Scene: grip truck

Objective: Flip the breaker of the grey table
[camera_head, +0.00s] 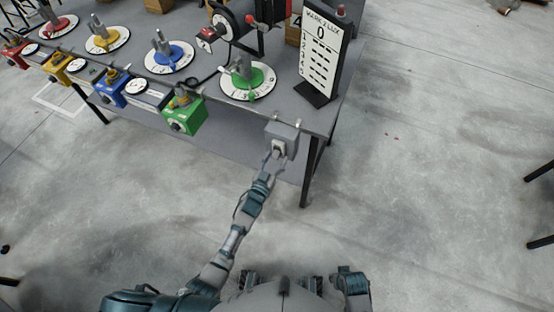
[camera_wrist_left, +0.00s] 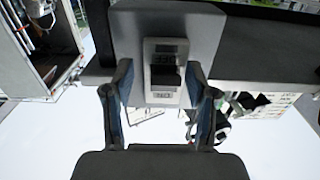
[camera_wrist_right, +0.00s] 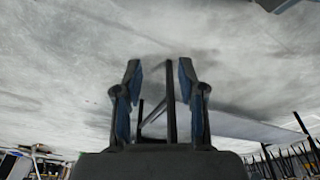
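The grey breaker box (camera_head: 283,138) is fixed at the front right corner of the grey table (camera_head: 318,118). In the left wrist view, the breaker box (camera_wrist_left: 200,32) shows a light switch plate with a dark switch lever (camera_wrist_left: 165,75) in its middle. My left gripper (camera_head: 274,160) is at the front of the box. Its fingers stand apart in the left wrist view (camera_wrist_left: 163,85), one on each side of the switch plate, with the lever between them and not clamped. My right gripper (camera_wrist_right: 158,80) is open and empty, facing the grey floor.
The table carries red, yellow, blue and green dials (camera_head: 248,83) with matching boxes (camera_head: 185,115) along its front edge. A white score board (camera_head: 325,45) stands behind the breaker. A table leg (camera_head: 308,175) drops below the corner. The floor (camera_head: 430,180) to the right is clear.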

